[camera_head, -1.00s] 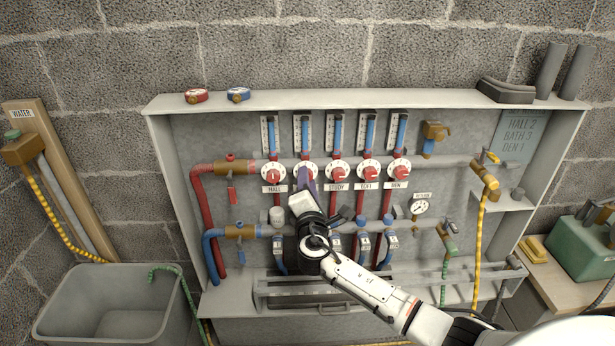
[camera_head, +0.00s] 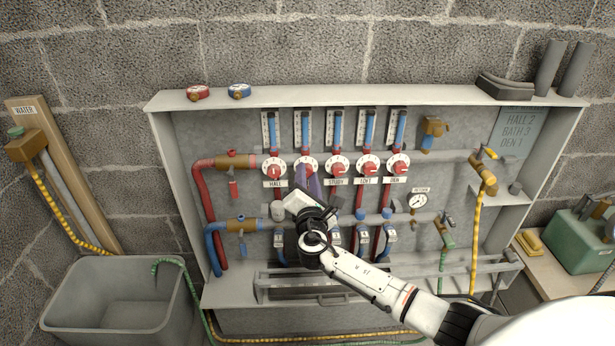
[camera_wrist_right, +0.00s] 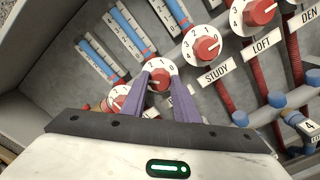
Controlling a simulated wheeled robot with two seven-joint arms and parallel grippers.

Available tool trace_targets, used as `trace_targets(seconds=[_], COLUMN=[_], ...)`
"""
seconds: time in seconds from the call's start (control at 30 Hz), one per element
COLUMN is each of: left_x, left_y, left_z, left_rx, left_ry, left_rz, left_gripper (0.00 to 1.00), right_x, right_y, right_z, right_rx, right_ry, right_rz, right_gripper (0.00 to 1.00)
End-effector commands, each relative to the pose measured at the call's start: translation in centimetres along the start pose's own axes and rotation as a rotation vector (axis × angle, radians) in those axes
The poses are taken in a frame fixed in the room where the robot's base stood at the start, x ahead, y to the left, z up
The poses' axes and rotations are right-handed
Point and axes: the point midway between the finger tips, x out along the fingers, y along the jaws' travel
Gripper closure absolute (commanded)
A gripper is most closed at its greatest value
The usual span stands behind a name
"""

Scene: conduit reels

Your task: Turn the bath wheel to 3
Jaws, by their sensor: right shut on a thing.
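The bath wheel (camera_head: 305,163) is the second red knob on a white numbered dial, between the hall wheel (camera_head: 275,170) and the study wheel (camera_head: 337,165). My right gripper (camera_head: 309,180) is at it, its purple fingers shut on the red knob. In the right wrist view the bath wheel (camera_wrist_right: 159,74) sits between the two fingertips (camera_wrist_right: 161,80), with 2, 1 and 0 showing along its upper rim. The fingers cover part of the dial and its name label, so its exact setting is unclear. My left gripper is not in view.
The loft wheel (camera_head: 368,167) and den wheel (camera_head: 398,166) stand further right. A plate (camera_head: 517,127) reads HALL 2, BATH 3, DEN 1. Blue-scaled gauges (camera_head: 336,130) rise above the wheels. A grey tub (camera_head: 115,305) stands at the left.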

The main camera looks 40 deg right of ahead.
Motion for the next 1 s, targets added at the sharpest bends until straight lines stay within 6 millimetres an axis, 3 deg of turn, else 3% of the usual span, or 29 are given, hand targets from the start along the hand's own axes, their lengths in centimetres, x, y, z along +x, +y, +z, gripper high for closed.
trace_targets(seconds=[0.13, 0.17, 0.27, 0.63, 1.0], left_x=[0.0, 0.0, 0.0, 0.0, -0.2], left_y=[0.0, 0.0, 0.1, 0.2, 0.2], left_z=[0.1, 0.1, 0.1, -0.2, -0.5], left_rx=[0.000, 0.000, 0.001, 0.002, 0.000], left_ry=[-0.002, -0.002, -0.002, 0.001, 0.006], left_rz=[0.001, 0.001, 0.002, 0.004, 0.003], left_gripper=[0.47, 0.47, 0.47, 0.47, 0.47], right_x=[-0.1, -0.1, -0.1, -0.7, -7.5], right_y=[0.0, 0.0, 0.0, 0.0, -0.1], right_z=[-0.1, -0.1, -0.1, -0.1, -0.2], right_rx=[0.000, 0.000, 0.001, 0.001, 0.002], right_ry=[0.003, 0.003, 0.002, 0.002, 0.004], right_rz=[0.000, 0.000, 0.000, 0.000, -0.001], right_gripper=[0.95, 0.68, 0.54, 0.54, 0.54])
